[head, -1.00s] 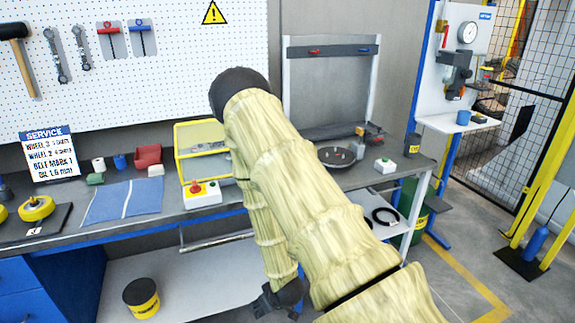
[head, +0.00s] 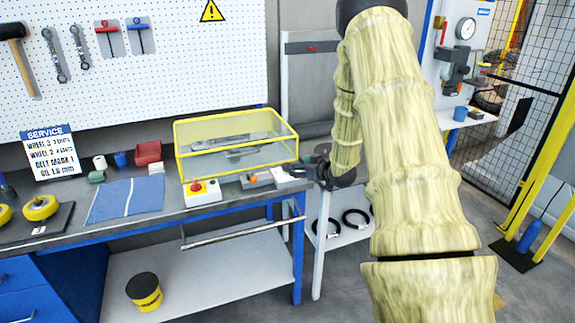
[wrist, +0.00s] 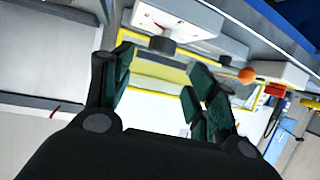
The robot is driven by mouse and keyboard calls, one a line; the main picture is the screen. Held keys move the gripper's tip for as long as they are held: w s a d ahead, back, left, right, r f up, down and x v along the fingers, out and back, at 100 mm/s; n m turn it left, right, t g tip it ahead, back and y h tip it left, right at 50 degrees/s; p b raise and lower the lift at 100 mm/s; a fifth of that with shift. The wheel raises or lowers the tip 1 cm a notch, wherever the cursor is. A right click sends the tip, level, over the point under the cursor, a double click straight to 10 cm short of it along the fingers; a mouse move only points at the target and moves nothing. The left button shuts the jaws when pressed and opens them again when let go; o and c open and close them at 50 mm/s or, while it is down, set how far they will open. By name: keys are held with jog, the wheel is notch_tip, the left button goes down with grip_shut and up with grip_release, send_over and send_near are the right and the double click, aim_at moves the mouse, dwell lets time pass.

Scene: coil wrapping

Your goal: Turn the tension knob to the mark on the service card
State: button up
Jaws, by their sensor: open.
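The service card (head: 52,152) stands at the back left of the bench in the head view; its belt line appears to read mark 1. A dark grey knob (wrist: 162,42), apparently the tension knob, sits on a white plate (wrist: 190,22) at the top of the wrist view. Its pointer and scale are too small to read. My gripper (wrist: 160,68) is open and empty, its green-padded fingers pointing towards the knob, apparently apart from it. In the head view my gripper (head: 308,172) is beside the bench's right front edge, partly hidden.
A yellow-framed clear guard (head: 235,142) stands behind the knob area. A box with a red button (head: 201,191) and an orange ball-ended part (head: 253,180) are to its left. A blue cloth (head: 125,198) lies further left.

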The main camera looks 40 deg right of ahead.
jog(key=shift+p+x, duration=1.3)
jog(key=shift+x, duration=3.8)
jog(key=shift+a, duration=0.1)
jog(key=c, duration=1)
